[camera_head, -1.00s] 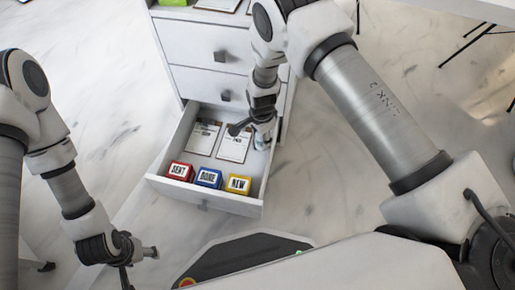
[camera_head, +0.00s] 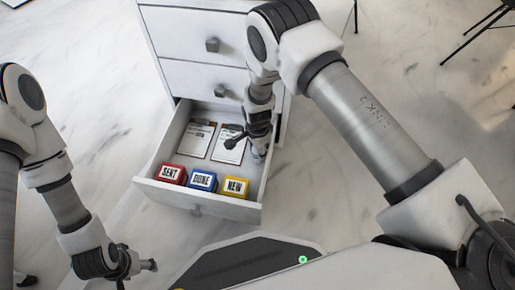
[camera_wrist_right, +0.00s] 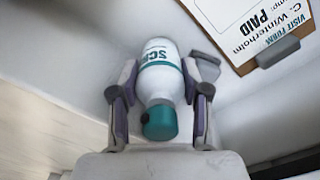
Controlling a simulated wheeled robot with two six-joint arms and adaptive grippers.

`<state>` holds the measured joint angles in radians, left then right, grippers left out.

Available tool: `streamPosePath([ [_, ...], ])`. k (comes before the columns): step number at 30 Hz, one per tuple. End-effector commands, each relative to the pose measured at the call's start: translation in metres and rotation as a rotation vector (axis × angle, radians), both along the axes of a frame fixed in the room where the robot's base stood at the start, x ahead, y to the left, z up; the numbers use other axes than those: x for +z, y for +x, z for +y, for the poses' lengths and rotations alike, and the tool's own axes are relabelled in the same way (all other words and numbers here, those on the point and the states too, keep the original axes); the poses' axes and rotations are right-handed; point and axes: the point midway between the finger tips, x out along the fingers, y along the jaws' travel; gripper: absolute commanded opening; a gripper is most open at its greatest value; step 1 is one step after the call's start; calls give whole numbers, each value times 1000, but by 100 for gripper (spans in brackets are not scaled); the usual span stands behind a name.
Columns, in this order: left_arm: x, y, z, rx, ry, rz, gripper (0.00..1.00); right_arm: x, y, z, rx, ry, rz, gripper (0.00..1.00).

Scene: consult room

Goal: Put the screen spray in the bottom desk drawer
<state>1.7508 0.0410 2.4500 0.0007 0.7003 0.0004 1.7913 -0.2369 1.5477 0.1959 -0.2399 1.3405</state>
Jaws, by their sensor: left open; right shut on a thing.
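The screen spray (camera_wrist_right: 160,75) is a white bottle with teal lettering and a teal cap, held between the fingers of my right gripper (camera_wrist_right: 160,100) in the right wrist view. In the head view, my right gripper (camera_head: 250,143) reaches over the right rear part of the open bottom drawer (camera_head: 197,205), and the bottle (camera_head: 261,150) shows only as a small pale part by the drawer's right wall. Whether the bottle touches the drawer floor cannot be told. My left gripper (camera_head: 138,268) is open and empty at the lower left, away from the drawer.
The drawer holds two clipboards (camera_head: 197,138) at the back and a red SENT box (camera_head: 171,174), a blue DONE box (camera_head: 203,181) and a yellow NEW box (camera_head: 235,187) along the front. The upper drawers (camera_head: 200,80) are shut. Pale floor surrounds the desk unit.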

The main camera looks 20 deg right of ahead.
Motion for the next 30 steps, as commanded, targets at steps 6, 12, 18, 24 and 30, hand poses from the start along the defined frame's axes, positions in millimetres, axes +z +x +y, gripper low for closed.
streamPosePath([
  [6, 1, 0, 0, 0, 0, -1, 66, 1, 0, 0, 0, 0, 0, 6],
  [12, -2, 0, 0, 0, 0, 0, 66, -3, 0, 0, 0, 0, 0, 6],
  [18, -6, 0, 0, 0, 0, 0, 66, -7, 0, 0, 0, 0, 0, 6],
  [24, -10, 0, 0, 0, 0, 0, 66, -11, 0, 0, 0, 0, 0, 6],
  [30, -10, 0, 0, 0, 0, 0, 66, -11, 0, 0, 0, 0, 1, 75],
])
